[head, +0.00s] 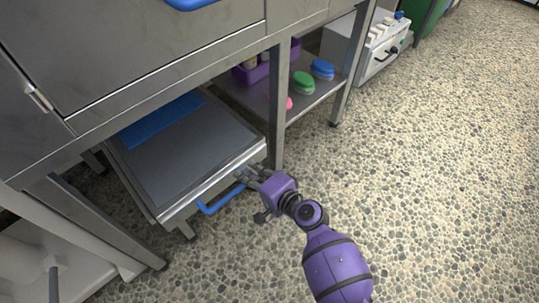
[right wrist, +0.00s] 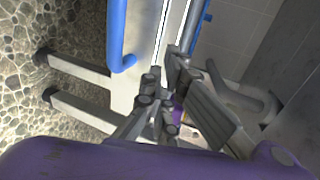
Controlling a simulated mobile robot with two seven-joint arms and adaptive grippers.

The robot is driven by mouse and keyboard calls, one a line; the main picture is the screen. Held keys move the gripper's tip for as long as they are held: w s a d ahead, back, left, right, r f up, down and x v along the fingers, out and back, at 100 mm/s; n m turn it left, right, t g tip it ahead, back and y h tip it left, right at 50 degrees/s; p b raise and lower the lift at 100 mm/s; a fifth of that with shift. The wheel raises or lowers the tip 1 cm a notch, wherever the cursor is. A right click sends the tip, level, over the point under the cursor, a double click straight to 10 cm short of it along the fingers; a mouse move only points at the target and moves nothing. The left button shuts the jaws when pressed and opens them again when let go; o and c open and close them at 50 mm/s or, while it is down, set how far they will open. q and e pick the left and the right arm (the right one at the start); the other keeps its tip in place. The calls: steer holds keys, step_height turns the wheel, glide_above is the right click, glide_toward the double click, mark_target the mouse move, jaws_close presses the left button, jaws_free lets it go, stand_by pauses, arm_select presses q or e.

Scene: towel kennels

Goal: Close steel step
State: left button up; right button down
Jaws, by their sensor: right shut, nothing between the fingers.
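The steel step (head: 190,148) is a low pull-out platform with a grey top, standing partly out from under the steel cabinet. Its front edge carries a blue bar handle (head: 221,199), which also shows in the right wrist view (right wrist: 117,35). My right gripper (head: 243,176) is shut and empty, at the right end of the step's front edge, close to the handle's right end. In the right wrist view its fingers (right wrist: 163,95) are beside the front panel; I cannot tell whether they touch it. My left gripper is not in view.
A blue flat item (head: 160,118) lies at the back of the step. A table leg (head: 279,105) stands just right of the step. A lower shelf (head: 262,100) holds brushes and a purple bin. A white box (head: 375,50) stands behind. The pebbled floor at right is clear.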

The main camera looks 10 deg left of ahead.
arm_select(q)
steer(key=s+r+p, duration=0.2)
steer(key=p, duration=0.1)
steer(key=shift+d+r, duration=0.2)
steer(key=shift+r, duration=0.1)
arm_select(e)
steer(key=v, duration=1)
steer(key=shift+s+d, duration=0.2)
steer(key=shift+d, duration=0.05)
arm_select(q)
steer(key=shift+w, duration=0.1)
arm_select(e)
steer(key=shift+r, duration=0.15)
